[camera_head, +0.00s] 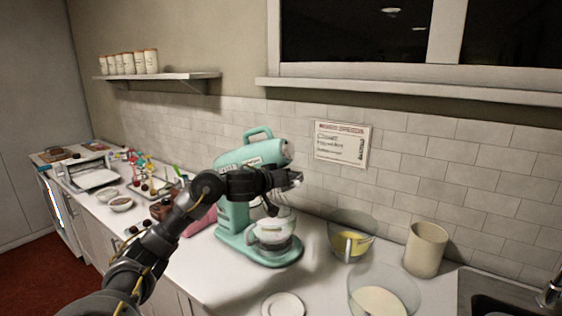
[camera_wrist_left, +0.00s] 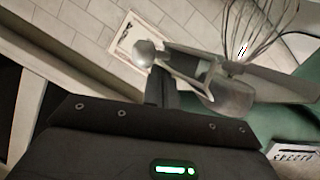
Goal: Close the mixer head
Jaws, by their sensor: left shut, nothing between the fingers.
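The teal stand mixer (camera_head: 232,216) stands on the white counter. Its head (camera_head: 262,152), with a handle on top, is tilted up towards the right, above the clear mixing bowl (camera_head: 273,236) on the base. My left gripper (camera_head: 294,179) is shut and empty. It is in front of and just below the raised head in the picture, and my forearm hides part of the mixer. In the left wrist view, a wire whisk (camera_wrist_left: 262,30) and a teal part of the mixer (camera_wrist_left: 300,60) show close by. Contact with the mixer cannot be told. My right gripper is out of view.
To the right stand a glass bowl with yellow contents (camera_head: 350,243), a beige canister (camera_head: 425,249) and another glass bowl (camera_head: 384,297). A small white dish (camera_head: 283,304) is at the front. Trays and small items crowd the left counter.

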